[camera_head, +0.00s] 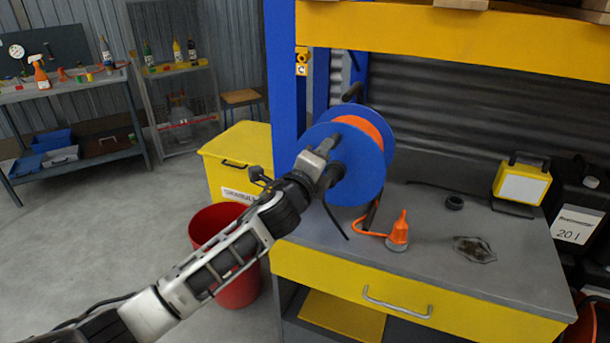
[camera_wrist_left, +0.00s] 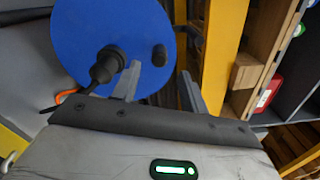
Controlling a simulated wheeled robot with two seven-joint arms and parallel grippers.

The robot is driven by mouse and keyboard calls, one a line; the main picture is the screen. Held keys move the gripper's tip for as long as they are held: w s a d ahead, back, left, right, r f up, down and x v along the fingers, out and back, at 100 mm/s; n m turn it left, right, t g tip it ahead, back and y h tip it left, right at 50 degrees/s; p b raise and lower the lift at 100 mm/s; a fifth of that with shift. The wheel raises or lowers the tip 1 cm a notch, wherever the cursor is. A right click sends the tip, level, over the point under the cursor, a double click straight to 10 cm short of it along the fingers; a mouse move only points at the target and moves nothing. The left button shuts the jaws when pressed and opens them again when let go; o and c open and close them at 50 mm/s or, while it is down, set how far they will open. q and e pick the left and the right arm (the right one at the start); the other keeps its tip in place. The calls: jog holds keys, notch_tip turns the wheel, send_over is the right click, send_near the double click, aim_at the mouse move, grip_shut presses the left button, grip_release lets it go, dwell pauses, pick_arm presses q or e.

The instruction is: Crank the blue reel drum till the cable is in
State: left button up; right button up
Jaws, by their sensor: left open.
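The blue reel drum (camera_head: 374,178) stands on its side on the grey bench, orange cable (camera_head: 366,128) wound between its flanges. A loose orange end runs down to an orange plug-like piece (camera_head: 398,234) on the bench top. My left gripper (camera_head: 326,152) is at the drum's near face and covers part of it. In the left wrist view the blue flange (camera_wrist_left: 100,28) fills the upper left, with a black hub (camera_wrist_left: 105,66) and a black knob (camera_wrist_left: 159,55). My left gripper (camera_wrist_left: 160,70) is open there, the knob showing between its fingertips; contact is unclear. My right gripper is not in view.
A yellow work lamp (camera_head: 522,183) and a black 20 l canister (camera_head: 577,215) stand at the right.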

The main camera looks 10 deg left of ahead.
pick_arm(q)
jog(key=s+a, duration=0.1)
jog(key=s, duration=0.7)
jog(key=shift+s+a, duration=0.2)
jog(key=shift+s, duration=0.05)
